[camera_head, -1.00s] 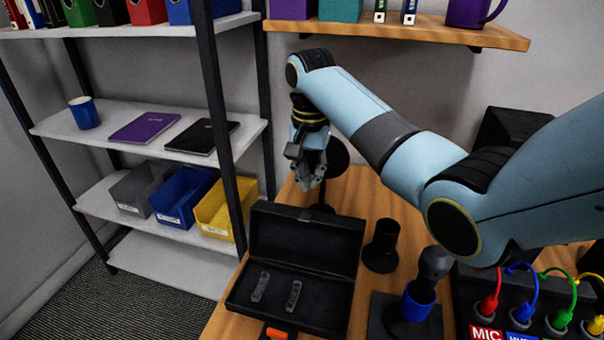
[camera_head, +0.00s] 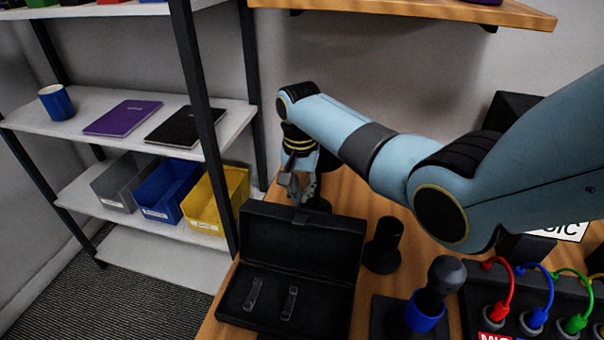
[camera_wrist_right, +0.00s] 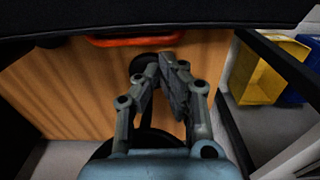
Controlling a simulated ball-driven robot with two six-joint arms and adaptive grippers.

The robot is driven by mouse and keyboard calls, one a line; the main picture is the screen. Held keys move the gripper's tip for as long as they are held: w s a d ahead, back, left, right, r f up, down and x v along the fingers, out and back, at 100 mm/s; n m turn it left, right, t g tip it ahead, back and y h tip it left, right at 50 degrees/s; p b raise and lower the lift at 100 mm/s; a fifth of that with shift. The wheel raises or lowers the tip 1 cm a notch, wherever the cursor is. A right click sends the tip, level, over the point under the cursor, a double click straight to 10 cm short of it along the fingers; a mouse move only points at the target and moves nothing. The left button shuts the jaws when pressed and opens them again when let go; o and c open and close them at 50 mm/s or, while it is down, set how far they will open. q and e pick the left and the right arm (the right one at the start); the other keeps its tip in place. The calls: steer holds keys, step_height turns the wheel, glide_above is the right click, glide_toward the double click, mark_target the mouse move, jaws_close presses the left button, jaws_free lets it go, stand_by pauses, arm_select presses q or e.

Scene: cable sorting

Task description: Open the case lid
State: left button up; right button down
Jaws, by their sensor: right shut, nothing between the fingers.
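The black case (camera_head: 272,322) lies on the wooden table with its lid (camera_head: 300,240) standing up, tilted back at its far edge. Two small grey clips or latches (camera_head: 253,293) (camera_head: 289,303) show inside the open base. My right gripper (camera_head: 302,198) is just behind the lid's top edge, pointing down, shut and empty. I cannot tell whether it touches the lid. In the right wrist view, the gripper's fingers (camera_wrist_right: 164,88) point toward a black edge across the top, with an orange-red strip (camera_wrist_right: 135,39) under it. My left gripper is not in view.
A black cylinder stand (camera_head: 384,247) and a dark object with a blue ring (camera_head: 424,318) stand right of the case. Coloured cables (camera_head: 540,295) are plugged in at the right. Shelves with a yellow bin (camera_head: 220,205) stand left; a wooden shelf (camera_head: 420,10) overhangs the back.

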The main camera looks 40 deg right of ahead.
steer(key=shift+s+a+r+p, duration=0.45)
steer(key=shift+s+a+r, duration=0.3)
steer(key=shift+s+a, duration=0.15)
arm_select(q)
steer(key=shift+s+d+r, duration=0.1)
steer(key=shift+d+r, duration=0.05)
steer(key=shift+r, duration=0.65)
arm_select(e)
steer(key=shift+a, duration=0.1)
